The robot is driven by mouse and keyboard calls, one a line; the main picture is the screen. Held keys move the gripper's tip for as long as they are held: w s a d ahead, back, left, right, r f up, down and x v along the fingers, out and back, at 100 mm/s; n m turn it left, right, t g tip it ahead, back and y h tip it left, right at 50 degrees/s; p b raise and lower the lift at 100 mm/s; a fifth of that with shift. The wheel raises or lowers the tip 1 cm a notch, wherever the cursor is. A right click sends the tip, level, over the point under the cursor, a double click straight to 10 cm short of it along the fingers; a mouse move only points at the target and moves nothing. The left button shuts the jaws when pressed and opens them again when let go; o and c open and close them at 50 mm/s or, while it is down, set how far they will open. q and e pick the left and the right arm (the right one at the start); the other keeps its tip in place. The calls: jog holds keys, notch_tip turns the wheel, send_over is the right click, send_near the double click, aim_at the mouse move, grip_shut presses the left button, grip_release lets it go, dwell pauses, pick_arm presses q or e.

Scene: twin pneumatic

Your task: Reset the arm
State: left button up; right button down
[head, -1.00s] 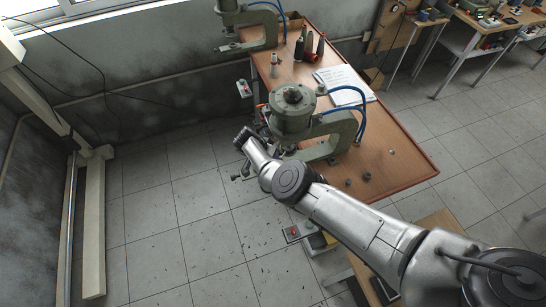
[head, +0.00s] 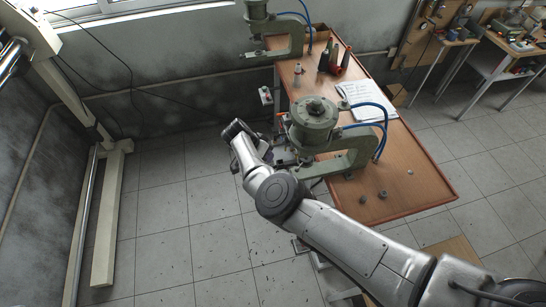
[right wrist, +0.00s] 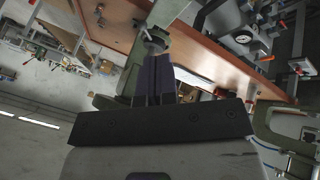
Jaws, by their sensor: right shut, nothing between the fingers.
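My right arm comes in from the lower right in the head view, its wrist raised beside the left edge of the workbench (head: 425,190). The wrist stands left of the nearer green press (head: 313,120), apart from it in the picture. My right gripper (right wrist: 156,66) is shut and empty; its two dark fingers lie together in the right wrist view. In the head view its fingers cannot be made out behind the wrist. My left gripper is not in view.
A second green press (head: 257,35) stands at the bench's far end. A cream post and foot (head: 108,220) stand at left. The tiled floor (head: 165,215) between is clear.

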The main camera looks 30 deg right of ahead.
jog(key=shift+a+r, duration=0.25)
jog(key=shift+r, duration=0.15)
jog(key=shift+w, duration=0.1)
